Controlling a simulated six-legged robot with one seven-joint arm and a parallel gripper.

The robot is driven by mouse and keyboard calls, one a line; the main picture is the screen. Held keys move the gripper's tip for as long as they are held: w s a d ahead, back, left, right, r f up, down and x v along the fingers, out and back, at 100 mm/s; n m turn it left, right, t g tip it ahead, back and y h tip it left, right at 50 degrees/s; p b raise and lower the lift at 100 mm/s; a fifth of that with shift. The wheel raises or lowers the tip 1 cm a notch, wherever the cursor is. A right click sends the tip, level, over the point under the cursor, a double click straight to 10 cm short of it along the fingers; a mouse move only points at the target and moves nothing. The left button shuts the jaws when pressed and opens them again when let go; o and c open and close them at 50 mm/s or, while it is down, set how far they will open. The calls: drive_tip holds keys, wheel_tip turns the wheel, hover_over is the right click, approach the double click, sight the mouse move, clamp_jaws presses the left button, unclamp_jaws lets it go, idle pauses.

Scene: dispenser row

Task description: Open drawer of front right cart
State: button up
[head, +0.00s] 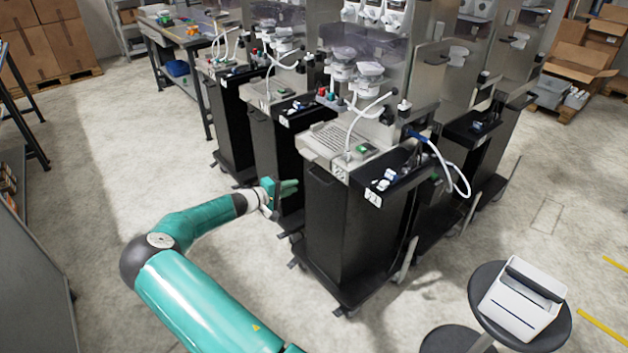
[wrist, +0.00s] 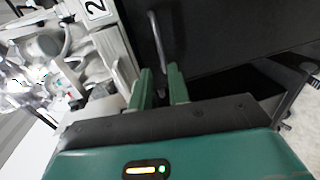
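The front right cart (head: 330,230) is a tall black cabinet on casters with a grey dispenser on top. In the wrist view a dark drawer front (wrist: 220,35) carries a grey bar handle (wrist: 156,38), beside a white label with a 2 (wrist: 96,8). My gripper (wrist: 161,85) has its two green fingers apart, with the handle's near end just beyond and between the tips. Contact cannot be told. The drawer looks shut; the handle is hidden in the head view.
More carts (head: 272,140) stand close behind in a row. A round stool (head: 480,283) with a white device (head: 522,300) is at the lower right. A workbench (head: 180,40) is at the back left.

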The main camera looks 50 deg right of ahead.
sight(317, 178)
drive_tip(key=x, duration=1.2)
drive_tip(key=shift+c, duration=0.2)
clamp_jaws()
